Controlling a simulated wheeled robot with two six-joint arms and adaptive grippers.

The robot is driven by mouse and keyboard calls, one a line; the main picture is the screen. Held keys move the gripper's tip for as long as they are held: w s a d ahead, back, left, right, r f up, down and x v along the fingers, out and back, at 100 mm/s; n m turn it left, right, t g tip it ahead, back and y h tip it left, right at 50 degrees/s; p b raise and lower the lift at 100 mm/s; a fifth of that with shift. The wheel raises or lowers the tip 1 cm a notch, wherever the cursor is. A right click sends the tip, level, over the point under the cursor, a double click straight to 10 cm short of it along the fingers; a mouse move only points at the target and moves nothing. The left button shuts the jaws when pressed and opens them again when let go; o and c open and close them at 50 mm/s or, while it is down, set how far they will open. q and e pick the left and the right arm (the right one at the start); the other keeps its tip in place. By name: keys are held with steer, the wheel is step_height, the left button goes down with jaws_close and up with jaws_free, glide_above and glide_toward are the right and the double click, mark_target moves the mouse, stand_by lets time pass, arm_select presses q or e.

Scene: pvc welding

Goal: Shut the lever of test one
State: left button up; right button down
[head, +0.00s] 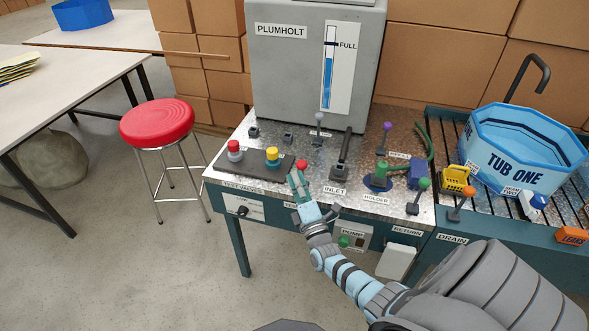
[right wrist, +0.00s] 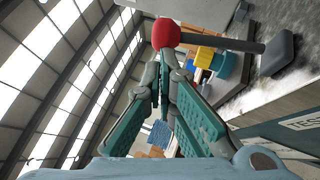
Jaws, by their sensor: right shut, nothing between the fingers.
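A red-knobbed lever (right wrist: 166,33) with a grey shaft shows in the right wrist view, just beyond my fingertips. Its red knob also shows in the head view (head: 301,164), at the bench's front edge. My right gripper (head: 295,177) is shut and empty, right at this knob; I cannot tell whether it touches it. The gripper also fills the middle of the right wrist view (right wrist: 163,65). The lever's lower part is hidden behind my gripper in the head view. A label starting with "TES" (right wrist: 305,124) is cut off in the right wrist view. My left gripper is out of view.
A red-topped fitting (head: 235,149) and a yellow-topped fitting (head: 272,155) stand on a dark plate left of my gripper. The inlet lever (head: 343,150) stands close on the right, with the holder (head: 378,182) beyond it. A grey tank (head: 280,75) stands behind.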

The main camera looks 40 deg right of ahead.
arm_select(q)
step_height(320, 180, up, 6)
steer(key=p, duration=0.4)
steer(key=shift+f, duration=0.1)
arm_select(e)
steer(key=shift+w+d+r+m+g, duration=0.3)
steer(key=shift+d+m+g, duration=0.1)
steer(key=shift+g, duration=0.15)
steer(key=shift+w+d+r+m+g, duration=0.2)
steer(key=shift+d+r+m+g, duration=0.15)
steer(key=shift+g, duration=0.2)
steer(key=shift+f, duration=0.1)
steer(key=shift+a, duration=0.1)
